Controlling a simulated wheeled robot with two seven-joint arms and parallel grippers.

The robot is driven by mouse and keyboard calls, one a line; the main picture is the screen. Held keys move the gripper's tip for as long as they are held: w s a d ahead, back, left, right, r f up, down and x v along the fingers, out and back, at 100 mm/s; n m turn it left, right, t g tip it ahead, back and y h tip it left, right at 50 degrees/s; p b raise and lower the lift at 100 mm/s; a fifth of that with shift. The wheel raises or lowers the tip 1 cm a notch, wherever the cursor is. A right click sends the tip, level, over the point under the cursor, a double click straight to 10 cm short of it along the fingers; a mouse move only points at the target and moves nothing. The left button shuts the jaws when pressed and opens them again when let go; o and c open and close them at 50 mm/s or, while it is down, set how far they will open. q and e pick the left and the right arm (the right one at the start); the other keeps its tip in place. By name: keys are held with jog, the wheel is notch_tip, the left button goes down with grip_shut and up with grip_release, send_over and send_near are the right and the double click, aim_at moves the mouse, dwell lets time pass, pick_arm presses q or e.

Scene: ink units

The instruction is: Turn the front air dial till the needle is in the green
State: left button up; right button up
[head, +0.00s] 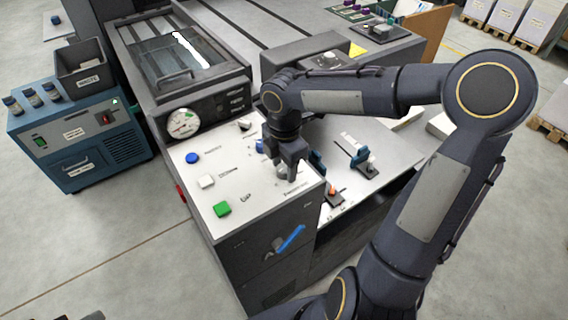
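My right gripper (285,168) points straight down over the front right part of the white control panel (240,185). Its fingers stand apart on either side of a small pale silver dial (283,175), mostly hidden by them. I cannot tell whether they touch it. A round gauge (182,123) with a white face, a coloured arc and a needle is on the machine's front, behind the panel. The needle is too small to read against the green. A small dark part at the bottom left edge may be my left gripper; its state cannot be seen.
Blue (193,158), white (206,181) and green (222,209) buttons sit left of the gripper. Another dial (245,125) is farther back. A blue-handled lever (290,238) is on the cabinet front. A clamp-like part (357,153) stands to the right.

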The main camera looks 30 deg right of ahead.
jog(key=c, duration=0.7)
jog(key=shift+m, duration=0.3)
jog(key=m, duration=0.4)
jog(key=shift+m+b, duration=0.3)
jog(key=m, duration=0.4)
jog(key=shift+m+b, duration=0.3)
jog(key=m, duration=0.6)
jog(key=shift+b, duration=0.3)
jog(key=m, duration=0.5)
jog(key=shift+m, duration=0.4)
